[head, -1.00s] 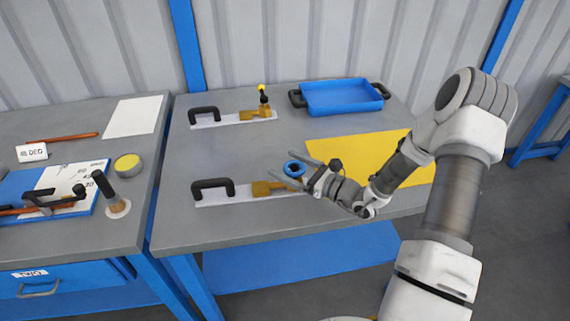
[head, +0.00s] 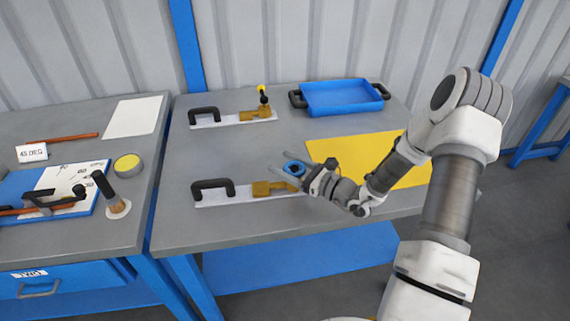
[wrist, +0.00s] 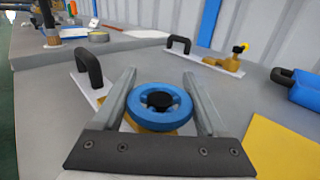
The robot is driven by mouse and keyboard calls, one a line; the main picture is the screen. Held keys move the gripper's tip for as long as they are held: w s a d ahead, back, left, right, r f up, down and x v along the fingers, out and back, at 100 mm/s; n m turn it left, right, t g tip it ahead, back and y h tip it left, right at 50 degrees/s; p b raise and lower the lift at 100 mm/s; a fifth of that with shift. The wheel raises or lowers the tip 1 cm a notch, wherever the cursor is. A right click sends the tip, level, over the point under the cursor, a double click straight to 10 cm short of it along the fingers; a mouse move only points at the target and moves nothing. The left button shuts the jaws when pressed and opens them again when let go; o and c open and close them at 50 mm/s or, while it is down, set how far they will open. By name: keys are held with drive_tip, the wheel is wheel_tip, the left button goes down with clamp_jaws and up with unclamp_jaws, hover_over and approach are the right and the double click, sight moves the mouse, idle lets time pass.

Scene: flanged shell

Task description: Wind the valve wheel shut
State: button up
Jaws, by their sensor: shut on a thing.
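The blue valve wheel (wrist: 160,106) has a dark hub and sits on a brass valve body (head: 262,188). The valve is on a pale base plate (head: 240,195) with a black handle (head: 213,186), at the front of the grey table. My gripper (head: 285,164) reaches the wheel from the right. In the wrist view my gripper (wrist: 160,92) has one finger on each side of the wheel and is shut on it. The wheel also shows in the head view (head: 294,168), partly covered by the fingers.
A second brass valve (head: 262,112) with a yellow-tipped lever stands behind on its own plate. A blue tray (head: 342,97) is at the back right and a yellow mat (head: 400,170) lies under my arm. Another bench (head: 70,240) with tools is at the left.

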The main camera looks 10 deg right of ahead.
drive_tip(key=shift+h, duration=0.3)
drive_tip(key=m+t+h, duration=0.2)
drive_tip(key=m+t+h+p, duration=0.1)
drive_tip(key=h, duration=0.1)
drive_tip(key=shift+w+d+m, duration=0.2)
drive_tip(key=shift+d+m, duration=0.1)
drive_tip(key=shift+w+d+m+t+h+p, duration=0.15)
drive_tip(key=shift+m+t+h+p, duration=0.1)
drive_tip(key=shift+m+h, duration=0.3)
drive_tip(key=shift+s+d+m+t+h+p, duration=0.1)
drive_tip(key=shift+m+t+h+p, duration=0.15)
drive_tip(key=shift+h, duration=0.55)
drive_tip(key=shift+w+d+m+t+h+p, duration=0.1)
drive_tip(key=shift+d+m+t+h+p, duration=0.15)
drive_tip(key=shift+m+h, duration=0.35)
drive_tip(key=o, duration=1.3)
drive_tip(key=shift+a, duration=0.1)
